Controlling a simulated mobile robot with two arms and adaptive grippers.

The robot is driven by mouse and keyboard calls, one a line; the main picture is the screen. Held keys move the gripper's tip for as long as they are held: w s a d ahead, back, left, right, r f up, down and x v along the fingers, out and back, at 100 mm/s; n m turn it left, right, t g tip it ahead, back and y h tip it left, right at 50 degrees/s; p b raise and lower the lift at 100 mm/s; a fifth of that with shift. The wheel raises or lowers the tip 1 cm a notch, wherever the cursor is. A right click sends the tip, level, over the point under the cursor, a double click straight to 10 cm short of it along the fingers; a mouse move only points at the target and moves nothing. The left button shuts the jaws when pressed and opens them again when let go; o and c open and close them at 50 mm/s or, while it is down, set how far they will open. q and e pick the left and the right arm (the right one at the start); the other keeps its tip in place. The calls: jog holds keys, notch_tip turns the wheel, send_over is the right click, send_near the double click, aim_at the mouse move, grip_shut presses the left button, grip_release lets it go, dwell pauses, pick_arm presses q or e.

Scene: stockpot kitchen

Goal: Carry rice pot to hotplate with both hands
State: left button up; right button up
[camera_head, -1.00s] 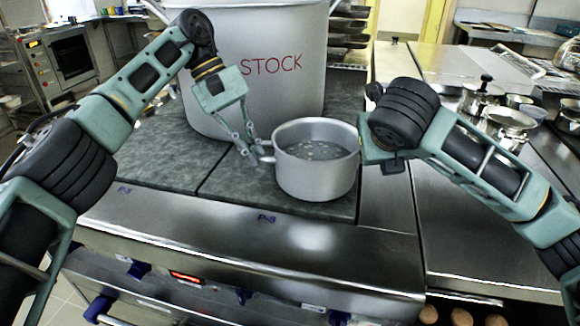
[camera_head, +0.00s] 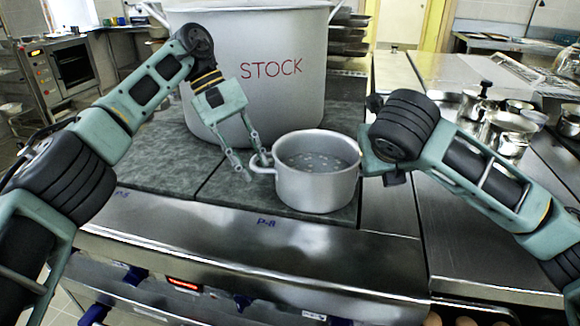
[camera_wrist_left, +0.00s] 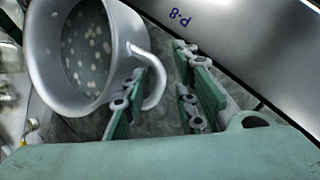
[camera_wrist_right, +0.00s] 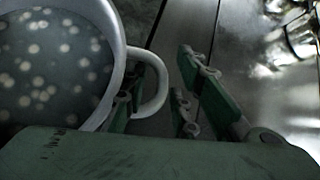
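The rice pot (camera_head: 316,188) is a small silver pot with cloudy liquid and pale grains. It stands upright on the dark hotplate surface marked P-8 (camera_head: 212,190). My left gripper (camera_head: 248,160) is open at the pot's left handle (camera_head: 260,164). In the left wrist view its fingers (camera_wrist_left: 162,98) are spread, with the handle (camera_wrist_left: 155,80) beside and partly between them. My right gripper is mostly hidden behind its own wrist in the head view. In the right wrist view its fingers (camera_wrist_right: 170,95) are open, with the other handle (camera_wrist_right: 158,88) between them.
A large pot marked STOCK (camera_head: 270,70) stands close behind the rice pot. A steel counter (camera_head: 480,230) with several small metal pots (camera_head: 505,130) lies to the right. The front steel edge (camera_head: 250,260) has blue knobs below it.

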jog(key=v, duration=1.1)
jog(key=shift+s+r, duration=0.2)
jog(key=shift+r, duration=0.1)
